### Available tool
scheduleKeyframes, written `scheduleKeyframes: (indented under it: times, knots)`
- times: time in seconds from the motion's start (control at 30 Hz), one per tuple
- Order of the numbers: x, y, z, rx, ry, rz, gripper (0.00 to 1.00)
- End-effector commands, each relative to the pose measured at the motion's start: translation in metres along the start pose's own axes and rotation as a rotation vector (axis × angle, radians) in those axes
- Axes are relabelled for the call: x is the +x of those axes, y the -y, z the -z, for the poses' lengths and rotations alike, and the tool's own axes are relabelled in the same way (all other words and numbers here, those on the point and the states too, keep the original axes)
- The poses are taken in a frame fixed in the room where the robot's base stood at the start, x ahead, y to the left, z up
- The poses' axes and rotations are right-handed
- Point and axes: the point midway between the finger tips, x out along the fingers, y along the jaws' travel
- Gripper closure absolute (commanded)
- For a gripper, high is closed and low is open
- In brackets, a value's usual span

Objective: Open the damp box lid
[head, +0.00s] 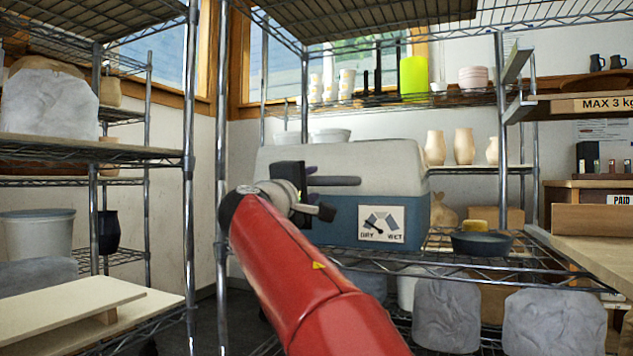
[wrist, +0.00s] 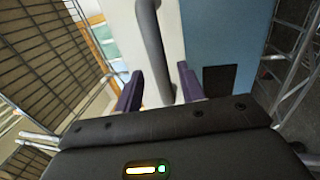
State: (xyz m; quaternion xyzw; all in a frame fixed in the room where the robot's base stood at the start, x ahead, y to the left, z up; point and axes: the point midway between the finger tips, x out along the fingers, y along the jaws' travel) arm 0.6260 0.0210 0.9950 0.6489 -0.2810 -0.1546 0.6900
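The damp box, with a blue body (head: 408,218) and a pale grey-white lid (head: 385,165), stands on a wire shelf. The lid looks shut. A dry/wet dial label (head: 381,224) is on its front. My gripper (head: 358,181) is in front of the lid's left part, fingers pointing right in the head view. In the wrist view my gripper (wrist: 160,82) has its two purple fingers apart. A grey bar (wrist: 152,40), seemingly the lid handle, runs down between them; I cannot tell whether either finger touches it.
Wire shelf posts (head: 222,130) stand left of the box. A dark blue dish (head: 481,244) sits to its right. Cups and a green cylinder (head: 413,76) stand on the shelf above. A wooden counter (head: 590,250) is at the right.

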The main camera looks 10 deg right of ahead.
Motion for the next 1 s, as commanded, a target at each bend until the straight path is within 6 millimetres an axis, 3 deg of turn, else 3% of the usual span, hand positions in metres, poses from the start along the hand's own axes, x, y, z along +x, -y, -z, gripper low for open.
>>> scheduleKeyframes:
  times: [0.23, 0.57, 0.87, 1.0]
  knots:
    - [0.032, -0.001, -0.001, 0.000, 0.001, 0.001, 0.61]
    - [0.037, 0.000, -0.001, 0.001, -0.001, 0.001, 0.61]
    - [0.036, 0.000, -0.001, 0.002, -0.001, 0.001, 0.97]
    - [0.036, 0.000, -0.001, 0.002, -0.001, 0.002, 1.00]
